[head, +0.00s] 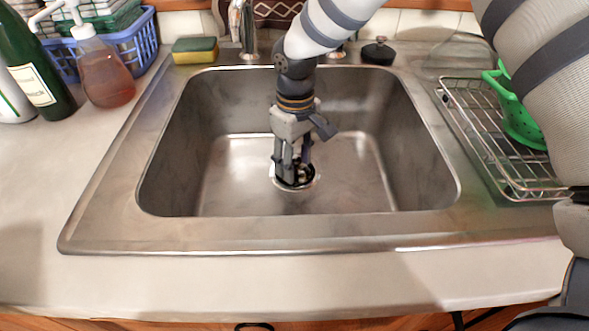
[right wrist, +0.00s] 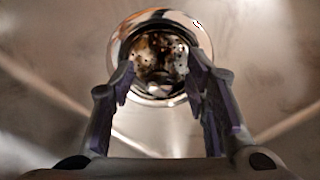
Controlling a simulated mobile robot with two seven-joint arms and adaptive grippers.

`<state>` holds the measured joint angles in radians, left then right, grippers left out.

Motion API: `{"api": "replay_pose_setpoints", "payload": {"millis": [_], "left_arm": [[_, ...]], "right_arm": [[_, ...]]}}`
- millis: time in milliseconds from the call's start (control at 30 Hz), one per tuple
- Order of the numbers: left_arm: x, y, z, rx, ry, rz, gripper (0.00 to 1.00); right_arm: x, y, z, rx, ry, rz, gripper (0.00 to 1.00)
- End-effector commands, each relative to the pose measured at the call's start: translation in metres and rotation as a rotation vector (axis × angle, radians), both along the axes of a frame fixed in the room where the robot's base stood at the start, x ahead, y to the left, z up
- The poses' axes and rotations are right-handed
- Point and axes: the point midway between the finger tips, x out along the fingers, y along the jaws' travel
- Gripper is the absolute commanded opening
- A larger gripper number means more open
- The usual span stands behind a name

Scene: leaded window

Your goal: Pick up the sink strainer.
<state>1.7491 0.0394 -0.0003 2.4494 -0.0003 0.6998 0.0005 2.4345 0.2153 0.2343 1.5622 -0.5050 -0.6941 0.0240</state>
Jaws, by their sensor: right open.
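The sink strainer (right wrist: 158,58) sits in the round drain at the bottom of the steel sink (head: 352,160). In the right wrist view it is a speckled, stained metal disc with small holes, inside a shiny drain ring. My right gripper (head: 293,170) points down into the sink, right over the drain. In the right wrist view its two fingers (right wrist: 161,78) are apart, one on each side of the strainer, with nothing between them. I cannot tell whether the fingertips touch it. In the head view the fingers hide most of the strainer. My left gripper is not in view.
The sink walls surround my right gripper. A yellow-green sponge (head: 195,50) and a black knobbed lid (head: 378,52) lie on the back rim. A wire rack (head: 478,125) with a green colander (head: 517,118) stands at right. A soap bottle (head: 103,72) stands at left.

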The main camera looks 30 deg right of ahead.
Motion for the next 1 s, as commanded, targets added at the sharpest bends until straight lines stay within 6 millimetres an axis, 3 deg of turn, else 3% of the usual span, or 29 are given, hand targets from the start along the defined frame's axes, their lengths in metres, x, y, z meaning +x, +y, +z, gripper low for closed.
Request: {"api": "replay_pose_setpoints", "payload": {"millis": [133,333,733,900,1000], "left_arm": [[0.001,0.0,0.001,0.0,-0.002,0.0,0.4],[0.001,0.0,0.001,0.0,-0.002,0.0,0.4],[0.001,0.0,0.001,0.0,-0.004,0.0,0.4],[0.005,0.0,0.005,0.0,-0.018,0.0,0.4],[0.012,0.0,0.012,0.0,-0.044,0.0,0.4]], "right_arm": [[0.001,0.0,0.002,0.0,-0.003,0.0,0.43],[0.001,0.0,0.002,0.0,-0.003,0.0,0.0],[0.001,0.0,0.007,0.001,-0.005,0.0,0.0],[0.002,0.0,0.038,0.001,-0.011,-0.002,0.0],[-0.01,0.018,0.066,-0.001,-0.015,0.004,0.0]]}}
